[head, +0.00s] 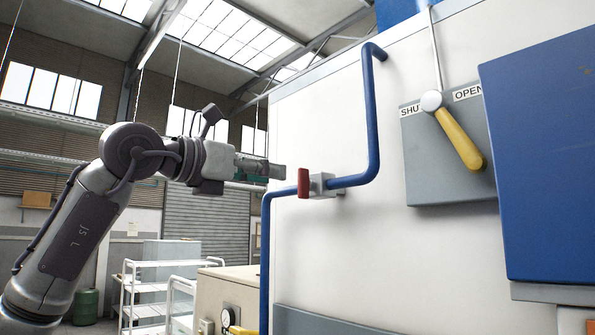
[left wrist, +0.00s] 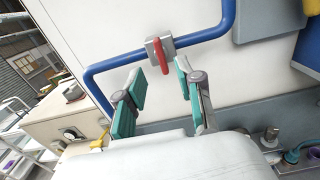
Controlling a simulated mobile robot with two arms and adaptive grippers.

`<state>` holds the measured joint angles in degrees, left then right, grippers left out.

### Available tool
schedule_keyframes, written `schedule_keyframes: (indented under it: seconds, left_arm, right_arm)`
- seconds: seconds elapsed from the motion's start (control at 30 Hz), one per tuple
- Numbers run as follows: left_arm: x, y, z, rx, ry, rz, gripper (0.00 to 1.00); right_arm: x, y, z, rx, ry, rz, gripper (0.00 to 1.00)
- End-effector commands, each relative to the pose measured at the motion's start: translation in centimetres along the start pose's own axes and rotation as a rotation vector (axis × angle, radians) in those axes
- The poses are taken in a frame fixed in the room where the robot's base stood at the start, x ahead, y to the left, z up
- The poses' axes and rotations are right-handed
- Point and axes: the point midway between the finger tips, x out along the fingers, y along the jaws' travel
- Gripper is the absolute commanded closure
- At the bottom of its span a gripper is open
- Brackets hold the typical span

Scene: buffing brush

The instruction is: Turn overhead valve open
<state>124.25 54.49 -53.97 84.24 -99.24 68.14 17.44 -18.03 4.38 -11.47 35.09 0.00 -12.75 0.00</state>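A valve with a red handle (head: 304,182) and a grey body (head: 322,185) sits on a blue pipe (head: 371,110) that runs along a white wall panel. My left gripper (head: 277,171) is level with the handle, just left of it in the head view. In the left wrist view, the red handle (left wrist: 160,57) lies beyond the fingertips, in line with the gap between them. The two teal fingers of my left gripper (left wrist: 161,82) are spread apart with nothing between them. They appear not to touch the handle. My right gripper is in neither view.
A yellow lever (head: 460,138) on a grey plate (head: 425,165) marked SHUT and OPEN is to the right. A blue box (head: 540,150) juts out at the far right. A beige cabinet (head: 232,292) and a white trolley (head: 145,290) stand lower left.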

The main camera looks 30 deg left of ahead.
Motion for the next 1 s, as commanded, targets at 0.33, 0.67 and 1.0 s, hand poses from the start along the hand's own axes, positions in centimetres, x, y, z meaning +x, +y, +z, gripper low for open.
schedule_keyframes:
  seconds: [0.33, 0.67, 1.0]
  left_arm:
    - [6.1, 0.0, 0.2, -0.002, 0.002, -0.001, 0.64]
    - [7.3, 0.0, -0.1, -0.002, 0.000, 0.000, 0.64]
    - [7.2, 0.0, 0.0, -0.001, 0.000, 0.000, 1.00]
  right_arm:
    - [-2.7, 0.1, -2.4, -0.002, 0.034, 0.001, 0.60]
    - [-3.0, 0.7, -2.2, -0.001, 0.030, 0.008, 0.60]
    - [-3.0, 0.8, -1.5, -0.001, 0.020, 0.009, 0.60]
